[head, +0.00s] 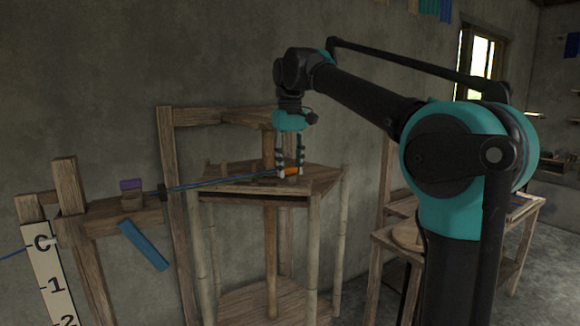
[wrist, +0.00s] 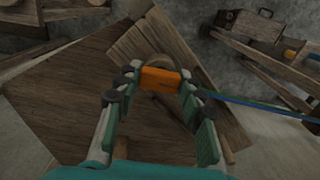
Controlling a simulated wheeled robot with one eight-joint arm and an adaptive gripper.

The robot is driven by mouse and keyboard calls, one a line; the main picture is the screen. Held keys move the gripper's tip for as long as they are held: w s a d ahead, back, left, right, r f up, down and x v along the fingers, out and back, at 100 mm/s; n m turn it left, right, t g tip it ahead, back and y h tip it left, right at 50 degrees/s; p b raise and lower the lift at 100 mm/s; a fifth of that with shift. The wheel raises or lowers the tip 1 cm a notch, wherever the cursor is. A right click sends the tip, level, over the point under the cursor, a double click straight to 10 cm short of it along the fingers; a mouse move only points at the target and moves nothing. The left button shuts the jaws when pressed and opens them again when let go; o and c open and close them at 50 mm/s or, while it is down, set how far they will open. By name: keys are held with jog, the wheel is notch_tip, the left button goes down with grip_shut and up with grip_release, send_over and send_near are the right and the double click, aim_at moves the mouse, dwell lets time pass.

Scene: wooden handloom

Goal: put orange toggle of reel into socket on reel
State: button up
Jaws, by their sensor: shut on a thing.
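My gripper (head: 290,165) hangs pointing down over the small wooden stand (head: 238,184) in the head view. It is shut on the orange toggle (head: 288,171). In the wrist view the toggle (wrist: 160,79) lies crosswise between the fingertips (wrist: 160,88). A blue-green cord (head: 222,181) runs from the toggle to the loom beam at the left. I cannot clearly make out the reel or its socket; a curved brown shape shows just behind the toggle in the wrist view. I cannot tell whether the toggle touches the wood below it.
The loom's beam (head: 102,206) with a purple-topped block (head: 131,194) stands at the left. A blue strip (head: 143,246) hangs below it. A board marked C, 1, 2 (head: 50,270) is at far left. A wooden table (head: 520,212) stands at the right, behind my arm.

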jog(key=o, duration=0.9)
jog(key=shift+o, duration=0.5)
jog(key=o, duration=0.3)
jog(key=shift+o, duration=0.2)
jog(key=shift+r, duration=0.1)
jog(key=shift+r, duration=3.4)
